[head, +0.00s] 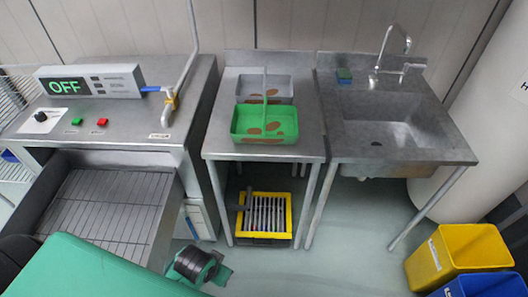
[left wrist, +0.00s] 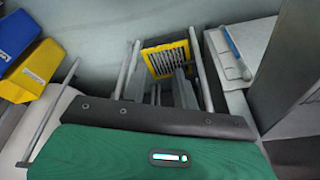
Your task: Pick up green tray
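The green tray (head: 264,123) has compartments, brown patches and a raised middle handle. It stands upright on the steel table (head: 222,140) in the middle of the head view, just in front of a similar grey tray (head: 284,86). No gripper touches the green tray. A black and green part of my own body is low in the head view, well below the table; I cannot make out my left gripper's fingers there. In the left wrist view, grey upright shapes stand before a yellow-framed crate; I cannot tell whether they are fingers. The green tray is not visible there. My right gripper is not in view.
A sink unit (head: 448,147) stands right of the table, and a machine (head: 150,115) with an OFF display stands left. The yellow-framed crate (head: 287,216) is under the table; it also shows in the left wrist view (left wrist: 152,70). Yellow (head: 468,250) and blue bins are at right.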

